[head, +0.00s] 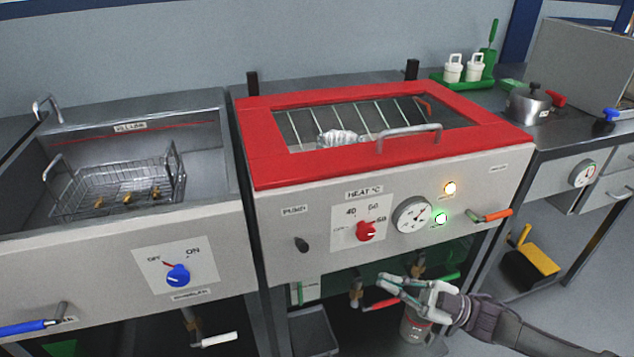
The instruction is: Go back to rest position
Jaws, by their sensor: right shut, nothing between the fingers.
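My right gripper (392,287) comes in from the lower right, in front of the open space under the red-framed heated tank (265,168). It is shut and empty. Its fingertips appear close to a red lever handle (379,304) below the tank; I cannot tell whether they touch. My left gripper is not in view. The tank's lid is down, and a pale ribbed part (341,138) shows through its window. The red heat knob (366,231) sits on the front panel, with an amber lamp (450,188) and a green lamp (440,219) lit.
An open tank on the left holds a wire basket (118,187) with small brass parts; its blue knob (178,275) is below. An orange-handled lever (495,215) juts from the red tank's right front. A yellow-topped dark item (540,257) stands at the lower right.

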